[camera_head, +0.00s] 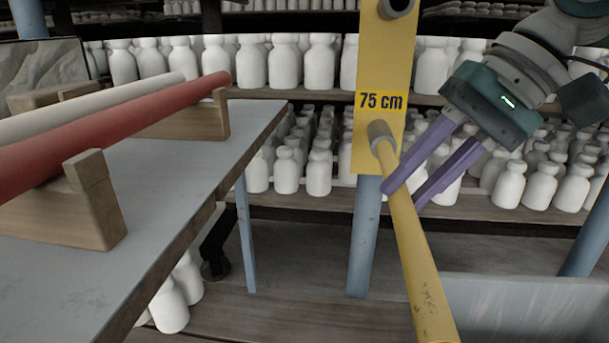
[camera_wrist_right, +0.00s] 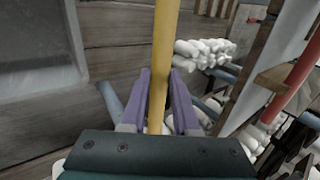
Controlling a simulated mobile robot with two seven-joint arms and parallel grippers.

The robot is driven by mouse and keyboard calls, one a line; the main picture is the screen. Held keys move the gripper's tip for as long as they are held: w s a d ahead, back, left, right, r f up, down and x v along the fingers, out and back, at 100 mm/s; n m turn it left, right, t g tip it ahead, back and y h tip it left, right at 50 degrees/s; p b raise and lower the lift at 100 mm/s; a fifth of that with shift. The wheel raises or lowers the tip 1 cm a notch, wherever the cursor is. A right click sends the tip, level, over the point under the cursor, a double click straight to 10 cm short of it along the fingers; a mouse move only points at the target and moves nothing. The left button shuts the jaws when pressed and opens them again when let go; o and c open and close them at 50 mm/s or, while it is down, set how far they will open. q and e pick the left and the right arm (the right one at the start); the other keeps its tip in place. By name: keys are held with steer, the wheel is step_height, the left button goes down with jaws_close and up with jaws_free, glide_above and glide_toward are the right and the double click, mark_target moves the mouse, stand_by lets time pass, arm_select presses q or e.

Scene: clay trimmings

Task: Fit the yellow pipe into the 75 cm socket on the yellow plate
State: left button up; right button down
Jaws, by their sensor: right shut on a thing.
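The yellow plate (camera_head: 366,70) stands upright on a blue post, with a black "75 cm" label. The grey 75 cm socket (camera_head: 378,130) sticks out just below the label. The yellow pipe (camera_head: 415,255) runs from the lower right up to this socket. Its far end meets the socket's mouth; I cannot tell how deep it sits. My right gripper (camera_head: 403,198) has purple fingers and is shut on the pipe a short way below the socket. In the right wrist view, the pipe (camera_wrist_right: 164,50) passes between the fingers (camera_wrist_right: 160,75). My left gripper is not in view.
A second grey socket (camera_head: 396,7) sits higher on the plate. At left, a red pipe (camera_head: 110,135) and a white pipe (camera_head: 90,108) rest on wooden cradles (camera_head: 75,215) on a grey table (camera_head: 165,190). Shelves of white bottles (camera_head: 320,65) stand behind the plate.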

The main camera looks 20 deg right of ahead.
steer(key=shift+w+d+b, duration=0.4)
steer(key=shift+w+d, duration=0.15)
steer(key=shift+w, duration=0.35)
steer(key=shift+w+d+b, duration=0.4)
steer(key=shift+w+d, duration=0.1)
steer(key=shift+w, duration=0.4)
steer(key=shift+w+d, duration=0.2)
steer(key=shift+w, duration=0.05)
steer(key=shift+w+d+b, duration=0.4)
steer(key=shift+w, duration=0.3)
steer(key=c, duration=0.6)
jaws_free()
steer(key=p, duration=0.3)
glide_toward(397, 164)
steer(key=shift+s+d+r, duration=0.2)
steer(key=shift+d+r, duration=0.05)
steer(key=shift+r, duration=0.25)
